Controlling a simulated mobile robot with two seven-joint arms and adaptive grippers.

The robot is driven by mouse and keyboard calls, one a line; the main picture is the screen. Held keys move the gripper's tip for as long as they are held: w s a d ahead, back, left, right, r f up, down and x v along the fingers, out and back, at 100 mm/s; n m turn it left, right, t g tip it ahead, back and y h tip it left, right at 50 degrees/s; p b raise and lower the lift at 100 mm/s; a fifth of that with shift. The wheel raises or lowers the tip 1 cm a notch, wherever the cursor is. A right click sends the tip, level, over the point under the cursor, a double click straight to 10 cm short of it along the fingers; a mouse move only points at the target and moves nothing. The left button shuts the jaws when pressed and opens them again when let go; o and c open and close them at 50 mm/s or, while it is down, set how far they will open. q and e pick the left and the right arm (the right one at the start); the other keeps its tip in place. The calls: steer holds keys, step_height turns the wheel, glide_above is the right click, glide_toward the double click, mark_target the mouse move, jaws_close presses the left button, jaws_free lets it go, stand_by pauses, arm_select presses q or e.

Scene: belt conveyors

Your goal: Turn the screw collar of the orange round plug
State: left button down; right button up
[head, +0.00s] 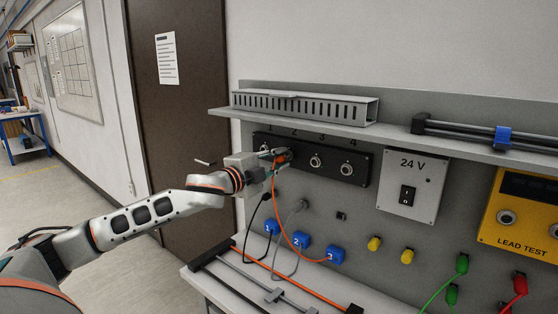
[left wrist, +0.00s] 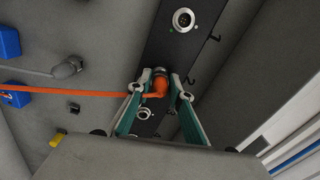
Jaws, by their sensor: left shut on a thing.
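The orange round plug (left wrist: 157,88) sits at a socket of the black socket strip (head: 362,172). It stands between two open sockets in the left wrist view, and its collar end is against the strip. My left gripper (left wrist: 156,82) has a finger on either side of the plug and is shut on it. In the head view my left gripper (head: 276,160) hides most of the plug. The orange cable (head: 284,228) hangs from the plug down to the blue clip marked 3 (head: 336,255). My right gripper is not in view.
A slotted duct (head: 300,106) lies on the shelf (head: 390,134) above the strip. A grey plug (head: 300,205) and a black cable (head: 251,222) are below. The 24 V box (head: 408,184) and yellow lead test box (head: 520,215) are at the right.

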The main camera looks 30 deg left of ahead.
arm_select(q)
steer(key=m, duration=0.4)
steer(key=shift+m, duration=0.4)
steer(key=m, duration=0.5)
steer(key=shift+m, duration=0.3)
steer(key=shift+d, duration=0.1)
steer(key=c, duration=1.8)
jaws_free()
steer(key=s, duration=0.8)
steer(key=s+a, duration=0.1)
steer(key=s, duration=0.3)
